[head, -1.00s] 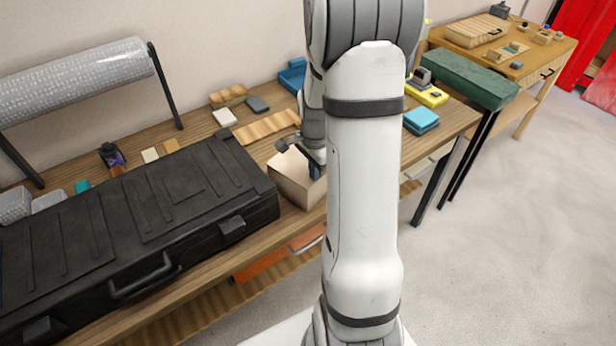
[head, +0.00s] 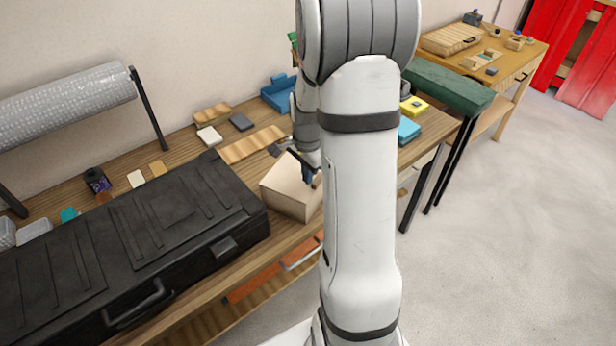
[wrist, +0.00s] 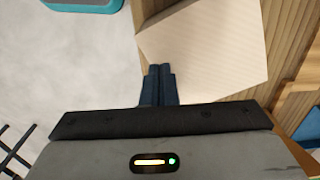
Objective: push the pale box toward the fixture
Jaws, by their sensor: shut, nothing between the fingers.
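The pale box (head: 287,193) sits near the table's front edge, just right of the black case. It fills the upper middle of the wrist view (wrist: 215,45). My gripper (head: 311,180) is at the box's right part in the head view, partly hidden by my arm. In the wrist view its dark blue fingers (wrist: 159,72) are together and empty, overlapping the box's near left edge. I cannot tell whether they touch it. A blue open holder (head: 277,96) stands at the back of the table; I cannot tell whether it is the fixture.
The large black case (head: 130,240) covers the front left of the table. A striped wooden block (head: 252,144) and small pale and grey blocks lie behind the box. A cyan box (head: 407,131) is to the right, beyond my arm. A green-topped stand (head: 450,83) is farther right.

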